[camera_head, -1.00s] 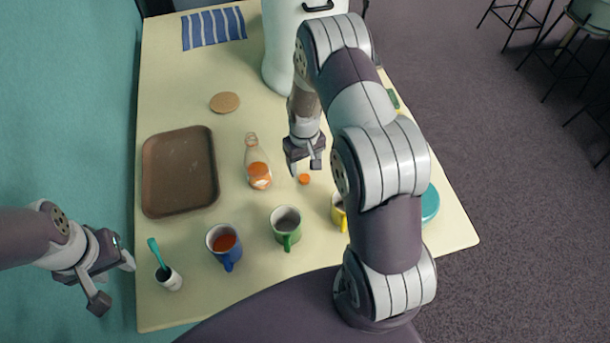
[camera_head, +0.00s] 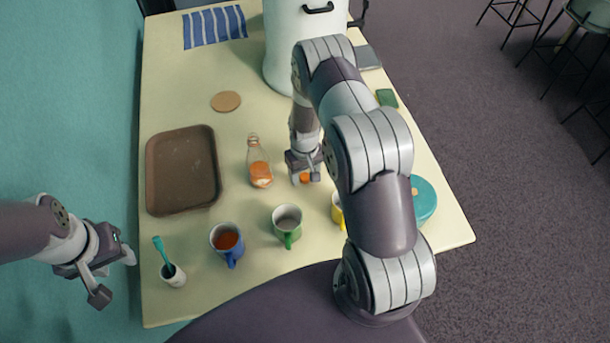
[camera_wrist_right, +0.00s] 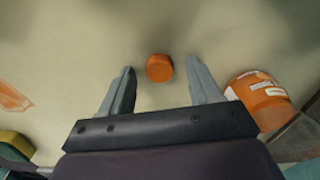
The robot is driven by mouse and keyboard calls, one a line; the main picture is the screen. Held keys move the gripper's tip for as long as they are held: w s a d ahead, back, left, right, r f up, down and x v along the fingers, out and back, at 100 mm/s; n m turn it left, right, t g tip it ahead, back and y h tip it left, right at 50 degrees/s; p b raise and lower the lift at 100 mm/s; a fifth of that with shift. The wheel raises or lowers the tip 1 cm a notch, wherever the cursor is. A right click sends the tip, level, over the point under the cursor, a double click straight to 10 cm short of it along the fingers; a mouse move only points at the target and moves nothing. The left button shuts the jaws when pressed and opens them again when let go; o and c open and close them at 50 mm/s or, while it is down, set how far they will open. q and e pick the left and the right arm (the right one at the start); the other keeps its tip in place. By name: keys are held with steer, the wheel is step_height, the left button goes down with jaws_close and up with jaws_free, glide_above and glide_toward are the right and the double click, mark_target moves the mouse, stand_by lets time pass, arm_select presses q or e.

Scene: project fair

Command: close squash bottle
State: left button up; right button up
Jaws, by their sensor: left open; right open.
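The squash bottle (camera_head: 259,168) is clear with orange liquid in its lower part and stands uncapped on the table, left of my right gripper. It also shows in the right wrist view (camera_wrist_right: 262,92) at the right. An orange cap (camera_head: 304,178) lies on the table just right of the bottle. In the right wrist view the cap (camera_wrist_right: 159,68) sits between and slightly beyond the fingertips. My right gripper (camera_head: 305,178) is open above the cap, and its fingers (camera_wrist_right: 160,75) do not touch it. My left gripper (camera_head: 118,277) is open and empty off the table's left edge.
Blue (camera_head: 227,241), green (camera_head: 287,222) and yellow (camera_head: 337,211) mugs stand along the front. A white cup (camera_head: 173,275) holds a teal utensil. A brown tray (camera_head: 160,207) lies left of the bottle. A teal round thing (camera_head: 425,200) is at the right.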

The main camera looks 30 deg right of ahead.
steer(key=c, duration=1.1)
steer(key=shift+r, duration=0.1)
steer(key=shift+r+b, duration=0.25)
steer(key=shift+b, duration=0.05)
steer(key=r, duration=0.1)
steer(key=r+b, duration=0.1)
steer(key=s+d+r+b, duration=0.1)
steer(key=shift+r, duration=0.4)
steer(key=s+d+r+b, duration=0.2)
steer(key=s+d+r, duration=0.3)
steer(key=s, duration=0.3)
steer(key=shift+s+d+r, duration=0.3)
steer(key=shift+s+r, duration=0.05)
steer(key=shift+r, duration=0.4)
